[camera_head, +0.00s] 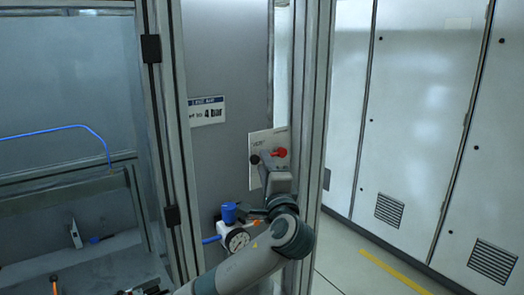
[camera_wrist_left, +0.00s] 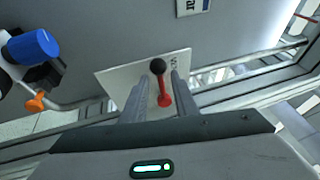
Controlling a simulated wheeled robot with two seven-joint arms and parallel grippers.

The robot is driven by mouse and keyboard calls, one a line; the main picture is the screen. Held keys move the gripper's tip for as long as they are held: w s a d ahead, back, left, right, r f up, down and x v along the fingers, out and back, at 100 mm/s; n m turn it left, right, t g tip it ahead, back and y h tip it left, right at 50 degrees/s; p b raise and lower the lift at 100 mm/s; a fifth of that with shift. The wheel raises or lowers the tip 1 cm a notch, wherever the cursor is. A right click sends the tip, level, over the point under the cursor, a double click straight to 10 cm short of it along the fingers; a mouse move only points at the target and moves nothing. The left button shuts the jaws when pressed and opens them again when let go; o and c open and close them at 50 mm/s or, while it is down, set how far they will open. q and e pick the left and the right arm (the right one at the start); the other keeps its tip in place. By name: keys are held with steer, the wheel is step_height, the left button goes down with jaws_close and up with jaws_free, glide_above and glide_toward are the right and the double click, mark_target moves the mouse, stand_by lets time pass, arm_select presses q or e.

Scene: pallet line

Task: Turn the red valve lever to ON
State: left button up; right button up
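The red valve lever (camera_wrist_left: 162,86) sits on a pale plate (camera_wrist_left: 118,80) on the grey panel. It has a black ball knob (camera_wrist_left: 158,66) and a red hub (camera_wrist_left: 164,101). In the head view the red hub (camera_head: 280,152) is at the plate's upper right and the black knob (camera_head: 255,159) lies to its left, slightly lower. My left gripper (camera_wrist_left: 159,76) is open, with one finger on each side of the lever, apparently not closed on it. In the head view my left gripper (camera_head: 268,163) covers part of the lever and plate. My right gripper is not in view.
A regulator with a blue knob (camera_head: 229,212) and a round gauge (camera_head: 237,240) is close beside my left arm. A metal frame post (camera_head: 316,120) stands right of the plate. A sign (camera_head: 207,111) is above left. Grey cabinets (camera_head: 415,110) line the right.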

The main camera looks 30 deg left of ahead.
arm_select(q)
steer(key=shift+p+x, duration=0.6)
steer(key=shift+x, duration=1.2)
steer(key=shift+d, duration=0.1)
jaws_close()
